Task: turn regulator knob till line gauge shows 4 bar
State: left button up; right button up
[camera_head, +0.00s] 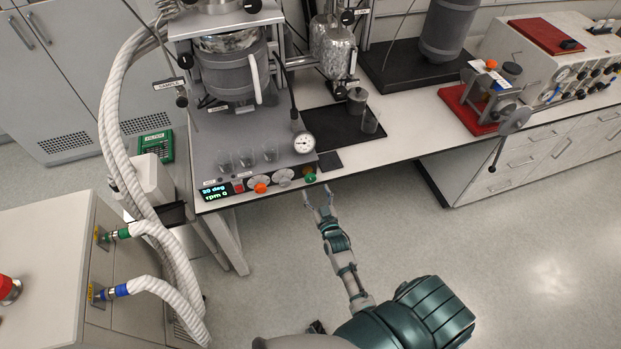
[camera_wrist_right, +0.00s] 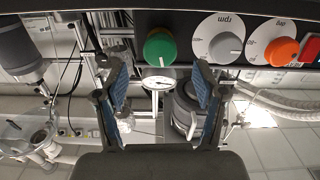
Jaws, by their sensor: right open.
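A green knob (camera_head: 309,176) sits at the right end of the reactor's front control panel. It also shows in the right wrist view (camera_wrist_right: 160,47). The round white line gauge (camera_head: 304,142) stands above and behind it; in the right wrist view the gauge (camera_wrist_right: 159,83) shows just below the knob. Its needle is too small to read. My right gripper (camera_head: 318,191) is open and empty, in front of the panel near the green knob. In the right wrist view its fingers (camera_wrist_right: 158,67) are spread on both sides of the knob's line, apart from it.
Left of the green knob are grey dials, an orange knob (camera_head: 261,188) and a display (camera_head: 216,191). Glass beakers (camera_head: 247,158) stand on the reactor base behind the panel. White hoses (camera_head: 117,110) hang at left. The floor before the bench is clear.

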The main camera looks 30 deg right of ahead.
aim_at(311, 181)
jog(key=x, duration=0.6)
jog(key=shift+w, duration=0.4)
jog(key=c, duration=1.1)
